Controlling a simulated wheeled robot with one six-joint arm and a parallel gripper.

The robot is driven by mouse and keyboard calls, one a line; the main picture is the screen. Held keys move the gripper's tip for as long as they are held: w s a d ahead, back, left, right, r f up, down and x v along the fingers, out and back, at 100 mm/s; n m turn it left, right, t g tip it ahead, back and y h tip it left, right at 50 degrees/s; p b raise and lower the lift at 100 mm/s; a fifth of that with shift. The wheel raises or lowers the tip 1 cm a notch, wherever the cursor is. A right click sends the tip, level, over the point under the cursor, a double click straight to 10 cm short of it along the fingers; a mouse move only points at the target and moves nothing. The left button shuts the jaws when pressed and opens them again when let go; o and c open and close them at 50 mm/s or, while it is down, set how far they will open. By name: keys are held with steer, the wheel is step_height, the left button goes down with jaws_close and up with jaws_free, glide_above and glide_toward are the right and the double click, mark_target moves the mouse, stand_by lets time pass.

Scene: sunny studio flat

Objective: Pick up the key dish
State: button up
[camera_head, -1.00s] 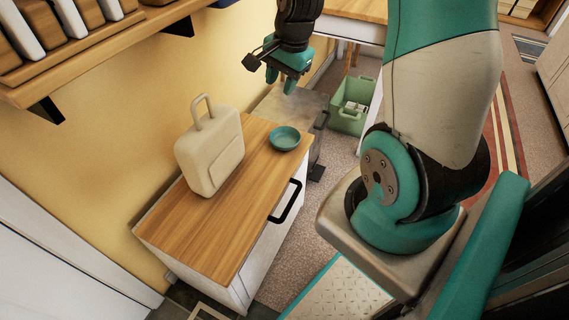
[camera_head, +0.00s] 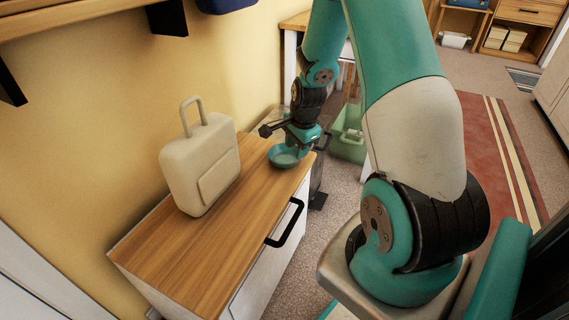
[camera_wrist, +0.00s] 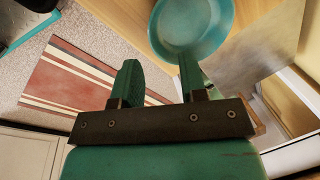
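The key dish is a small round teal bowl (camera_head: 281,158) on the far right corner of the wooden cabinet top (camera_head: 205,245). In the wrist view the dish (camera_wrist: 192,25) is at the top, right of centre. My gripper (camera_head: 299,148) is at the dish's right side in the head view and hides part of it. In the wrist view my gripper's fingers (camera_wrist: 158,62) are spread apart. The right finger overlaps the dish's near rim and the left finger is beyond the dish. I cannot tell whether a finger touches the dish. Nothing shows held between them.
A cream suitcase-shaped object with a handle (camera_head: 201,165) stands on the cabinet left of the dish, by the yellow wall. A green bin (camera_head: 347,147) and a grey bin (camera_head: 318,180) stand beyond. A wall shelf (camera_head: 80,18) hangs above. The front of the cabinet top is clear.

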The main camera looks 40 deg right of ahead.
mark_target(285, 157)
steer(key=b+x, duration=0.1)
steer(key=x, duration=0.1)
steer(key=b+x, duration=0.1)
steer(key=x, duration=0.2)
steer(key=shift+s+d+f+b, duration=0.1)
steer(key=shift+s+f+b, duration=0.1)
steer(key=shift+f+b, duration=0.2)
steer(key=shift+r, duration=0.15)
jaws_close()
